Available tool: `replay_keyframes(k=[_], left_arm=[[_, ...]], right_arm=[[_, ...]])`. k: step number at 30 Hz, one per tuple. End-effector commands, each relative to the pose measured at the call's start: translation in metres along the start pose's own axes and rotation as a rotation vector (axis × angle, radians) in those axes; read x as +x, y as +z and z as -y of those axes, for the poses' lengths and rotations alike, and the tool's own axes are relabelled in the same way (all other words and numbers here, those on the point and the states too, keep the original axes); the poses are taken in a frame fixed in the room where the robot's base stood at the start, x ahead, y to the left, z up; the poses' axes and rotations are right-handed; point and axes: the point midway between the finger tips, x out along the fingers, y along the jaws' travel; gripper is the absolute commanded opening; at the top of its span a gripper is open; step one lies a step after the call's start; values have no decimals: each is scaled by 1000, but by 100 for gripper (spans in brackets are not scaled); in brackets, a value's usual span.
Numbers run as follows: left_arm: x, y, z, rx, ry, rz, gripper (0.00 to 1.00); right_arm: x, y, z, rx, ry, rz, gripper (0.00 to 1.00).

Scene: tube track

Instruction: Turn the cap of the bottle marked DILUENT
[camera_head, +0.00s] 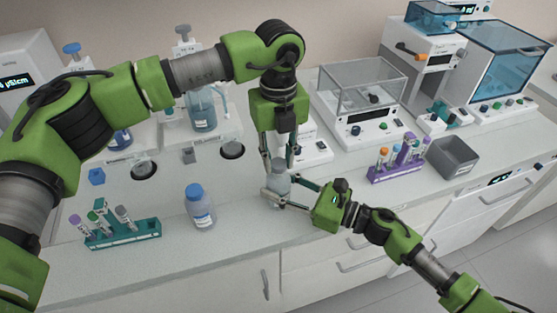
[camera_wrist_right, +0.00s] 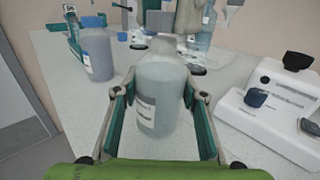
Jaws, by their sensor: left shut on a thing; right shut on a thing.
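A clear bottle (camera_head: 278,187) with a white label stands on the bench near its front edge. It fills the middle of the right wrist view (camera_wrist_right: 166,88), where the label print is too blurred to read surely. My left gripper (camera_head: 278,162) comes down from above and is shut on the top of this bottle, at its cap. The fingers largely hide the cap. My right gripper (camera_head: 277,195) comes in from the right and is shut around the bottle's body; in the wrist view its fingers (camera_wrist_right: 158,96) lie on both sides. The bottle looks upright.
A blue-capped bottle (camera_head: 200,206) stands to the left. A green tube rack (camera_head: 123,234) is at the far left, a purple rack (camera_head: 398,172) and grey bin (camera_head: 453,158) to the right. A balance (camera_head: 362,100) stands behind. Bench between the two bottles is clear.

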Motion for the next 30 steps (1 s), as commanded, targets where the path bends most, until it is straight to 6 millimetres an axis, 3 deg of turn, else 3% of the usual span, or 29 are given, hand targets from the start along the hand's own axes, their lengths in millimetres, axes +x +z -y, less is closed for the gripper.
replay_keyframes(k=[14,24,30], left_arm=[[-5,0,0,0,0,0,0],[-40,0,0,0,0,2,0],[-44,0,0,0,1,0,0]], right_arm=[[0,0,0,1,1,0,0],[0,0,0,1,1,0,0],[0,0,0,1,1,0,0]])
